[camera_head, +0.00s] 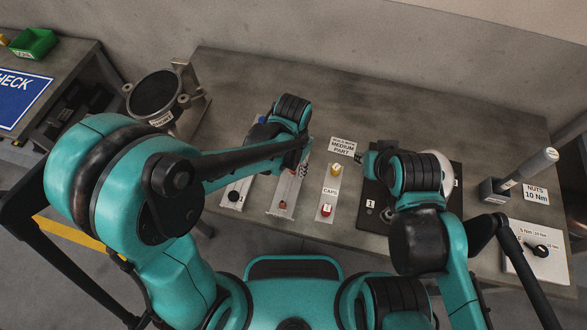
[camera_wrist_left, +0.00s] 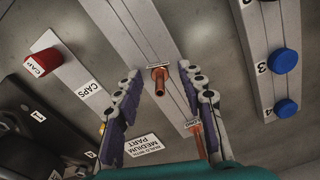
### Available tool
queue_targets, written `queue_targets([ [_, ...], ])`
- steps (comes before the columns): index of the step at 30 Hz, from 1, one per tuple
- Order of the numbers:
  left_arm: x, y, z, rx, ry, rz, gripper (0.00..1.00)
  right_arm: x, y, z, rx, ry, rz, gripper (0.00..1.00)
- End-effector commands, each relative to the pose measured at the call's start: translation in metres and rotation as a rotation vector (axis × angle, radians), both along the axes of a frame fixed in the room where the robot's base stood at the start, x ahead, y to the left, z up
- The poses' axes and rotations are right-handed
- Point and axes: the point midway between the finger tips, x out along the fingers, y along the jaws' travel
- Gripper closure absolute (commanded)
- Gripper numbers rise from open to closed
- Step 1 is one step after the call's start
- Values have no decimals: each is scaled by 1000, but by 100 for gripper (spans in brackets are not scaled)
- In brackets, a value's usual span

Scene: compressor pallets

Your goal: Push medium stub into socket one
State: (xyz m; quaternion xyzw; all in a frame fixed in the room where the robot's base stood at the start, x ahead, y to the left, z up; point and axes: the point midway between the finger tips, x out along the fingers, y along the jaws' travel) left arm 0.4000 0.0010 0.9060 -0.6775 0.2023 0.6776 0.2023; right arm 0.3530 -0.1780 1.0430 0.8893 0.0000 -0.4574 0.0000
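A copper-coloured stub (camera_wrist_left: 159,80) stands on a grey rail (camera_wrist_left: 125,30); its label is unreadable. It also shows in the head view as a small reddish stub (camera_head: 282,204). Another stub (camera_wrist_left: 196,140), by a label LONG, is farther along the rail. My left gripper (camera_wrist_left: 163,78) is open, its fingers apart on either side of the view of the first stub, not visibly touching it. In the head view my left gripper (camera_head: 303,163) hangs over the rail's far part. The dark plate (camera_head: 370,222) bears a label 1; socket one itself is unclear. My right gripper (camera_head: 360,158) is over the plate's far left, fingers unclear.
A caps strip (camera_head: 330,190) with yellow and red caps lies between rail and plate. A card reading medium part (camera_head: 342,146) lies behind it. Another rail with blue knobs (camera_wrist_left: 285,61) is beside the stub rail. A tool (camera_head: 530,168) stands in a holder at right.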

Motion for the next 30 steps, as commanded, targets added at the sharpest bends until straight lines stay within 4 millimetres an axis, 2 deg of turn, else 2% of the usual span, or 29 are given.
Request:
queue_targets([
  [14, 0, 0, 0, 0, 0, 0, 60, 0, 0, -1, 0, 0, 0, 72],
  [15, 0, 0, 0, 0, 0, 0, 66, 0, 0, -1, 0, 0, 0, 72],
  [19, 0, 0, 0, 0, 0, 0, 100, 0, 0, -1, 0, 0, 0, 72],
  [30, 0, 0, 4, 0, 0, 0, 100, 0, 0, 2, 0, 0, 0, 72],
])
